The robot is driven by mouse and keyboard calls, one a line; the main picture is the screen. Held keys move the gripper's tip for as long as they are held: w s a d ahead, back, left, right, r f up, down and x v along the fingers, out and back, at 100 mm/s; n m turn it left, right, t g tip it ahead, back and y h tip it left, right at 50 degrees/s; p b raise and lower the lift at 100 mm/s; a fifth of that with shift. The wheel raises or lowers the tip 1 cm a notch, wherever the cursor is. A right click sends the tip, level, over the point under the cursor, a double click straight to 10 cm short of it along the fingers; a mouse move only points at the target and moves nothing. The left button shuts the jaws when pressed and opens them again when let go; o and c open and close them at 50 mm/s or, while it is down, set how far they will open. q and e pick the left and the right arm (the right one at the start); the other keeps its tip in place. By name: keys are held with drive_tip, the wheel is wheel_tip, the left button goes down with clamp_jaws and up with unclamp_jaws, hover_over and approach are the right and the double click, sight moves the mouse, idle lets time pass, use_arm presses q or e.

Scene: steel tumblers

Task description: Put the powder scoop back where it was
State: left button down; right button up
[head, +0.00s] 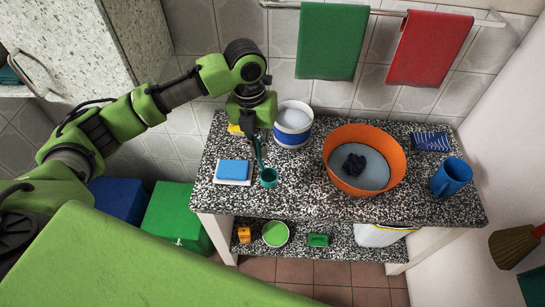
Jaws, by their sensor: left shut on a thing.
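The powder scoop (268,179) is a small dark teal cup with a long handle. My left gripper (258,136) points down at the back left of the speckled counter (310,195) and is shut on the upper end of the handle. The scoop's cup hangs low over the counter; I cannot tell whether it touches. A white tub with a blue band (293,137), perhaps the powder tub, stands just right of the gripper, and its top shows pale. My right gripper is not in view.
A blue sponge on a white cloth (233,171) lies left of the scoop. An orange basin (397,160) with a dark cloth, a blue mug (450,177) and a blue patterned packet (431,142) are to the right. The counter's front middle is clear.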

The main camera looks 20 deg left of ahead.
use_arm(q)
drive_tip(key=w+d+f+p, duration=0.1)
drive_tip(key=w+f, duration=0.3)
drive_tip(key=f, duration=0.4)
drive_tip(key=shift+d+f+p, duration=0.35)
drive_tip(key=shift+d+p, duration=0.05)
drive_tip(key=shift+p, duration=0.1)
drive_tip(key=shift+f, duration=0.15)
drive_tip(key=c, duration=2.2)
unclamp_jaws()
